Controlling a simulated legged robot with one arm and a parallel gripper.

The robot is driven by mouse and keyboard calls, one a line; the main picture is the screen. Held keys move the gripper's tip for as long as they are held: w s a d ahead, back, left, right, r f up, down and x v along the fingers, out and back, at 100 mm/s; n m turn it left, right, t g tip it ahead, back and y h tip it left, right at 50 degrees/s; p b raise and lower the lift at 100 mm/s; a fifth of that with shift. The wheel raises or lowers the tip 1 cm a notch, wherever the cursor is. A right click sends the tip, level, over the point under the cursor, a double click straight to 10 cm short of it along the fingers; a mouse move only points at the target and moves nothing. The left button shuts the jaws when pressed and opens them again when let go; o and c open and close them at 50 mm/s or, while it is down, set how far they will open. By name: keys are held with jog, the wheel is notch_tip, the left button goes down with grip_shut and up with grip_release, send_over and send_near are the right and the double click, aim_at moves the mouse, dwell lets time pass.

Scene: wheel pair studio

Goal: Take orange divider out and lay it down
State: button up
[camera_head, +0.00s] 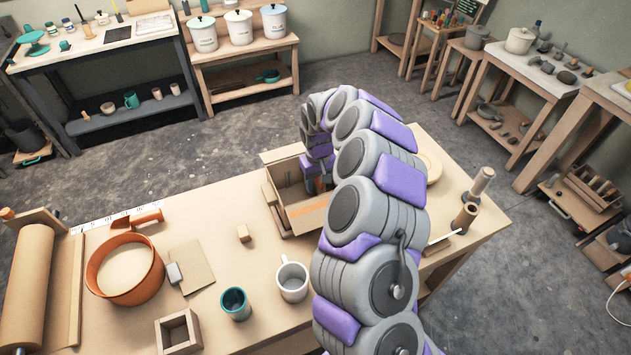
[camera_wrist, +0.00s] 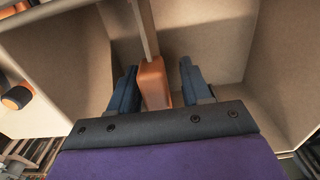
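The orange divider (camera_wrist: 154,83) shows in the wrist view as an orange block with a thin tan panel running up from it, inside a cardboard box (camera_wrist: 85,75). My gripper (camera_wrist: 158,85) is open, with one dark finger on each side of the orange block. A small gap shows on both sides of the block. In the head view the open box (camera_head: 305,218) stands on the workbench, and my gripper (camera_head: 316,182) reaches down into it. My arm hides part of the box there, and I cannot make out the divider in that view.
The workbench (camera_head: 210,212) also holds an orange bowl (camera_head: 125,270), a white mug (camera_head: 292,282), a teal cup (camera_head: 235,304), a small wooden block (camera_head: 244,233) and a square wooden frame (camera_head: 179,333). Bare tabletop lies left of the box. A round wooden piece (camera_head: 432,168) lies behind my arm.

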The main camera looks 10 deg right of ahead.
jog(key=shift+d, duration=0.4)
jog(key=shift+c, duration=1.4)
jog(key=shift+a, duration=0.1)
jog(key=c, duration=0.3)
jog(key=shift+a, duration=0.35)
grip_shut()
jog(key=shift+o, duration=0.5)
grip_release()
jog(key=shift+a, duration=0.1)
jog(key=c, duration=0.3)
jog(key=shift+d, duration=0.35)
grip_shut()
